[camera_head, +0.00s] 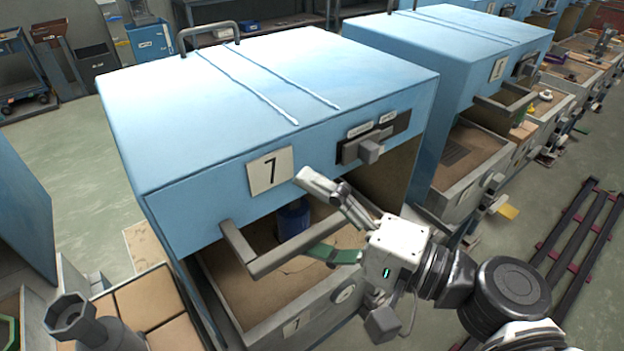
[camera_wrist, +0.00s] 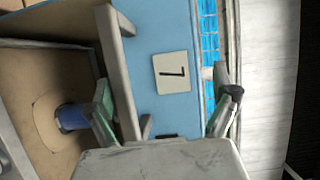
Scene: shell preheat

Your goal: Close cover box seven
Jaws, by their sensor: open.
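Cover box seven has a light blue cover (camera_head: 250,110) with a "7" plate (camera_head: 270,172). The cover is raised, leaving a front opening above the grey base box (camera_head: 290,322). A grey handle bar (camera_head: 290,245) runs along the cover's lower front edge; it also shows in the wrist view (camera_wrist: 118,70). My gripper (camera_head: 325,218) is open and empty at the cover's front. One finger is in front of the blue face and the green-padded one is low, by the opening. In the wrist view the bar lies between the fingers, close to the left one; contact cannot be told.
A blue cylinder (camera_head: 294,218) stands inside the box, partly hidden by the bar. A similar blue box (camera_head: 450,60) stands close on the right, with its opening showing. A grey post with a hexagonal top (camera_head: 75,318) stands at front left. Dark rails (camera_head: 580,240) lie on the floor at right.

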